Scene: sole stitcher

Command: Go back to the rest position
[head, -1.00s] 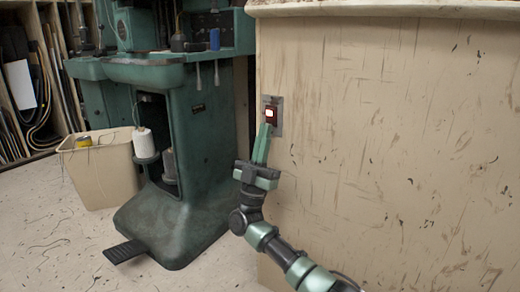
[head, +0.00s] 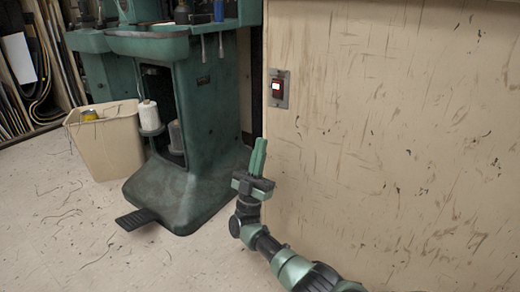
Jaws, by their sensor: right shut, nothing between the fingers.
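My right gripper (head: 259,156) is shut and empty, its green fingers pointing up beside the left edge of the beige cabinet. It is apart from the red lit switch (head: 276,90), which sits on a grey plate above it. My right arm comes in from the lower right. My left gripper is not in view.
The green sole stitcher (head: 205,120) stands to the left, with a black foot pedal (head: 138,219) low in front. A beige bin (head: 107,148) stands beside it. The scratched cabinet side (head: 400,130) fills the right. The floor at lower left is mostly clear, with loose threads.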

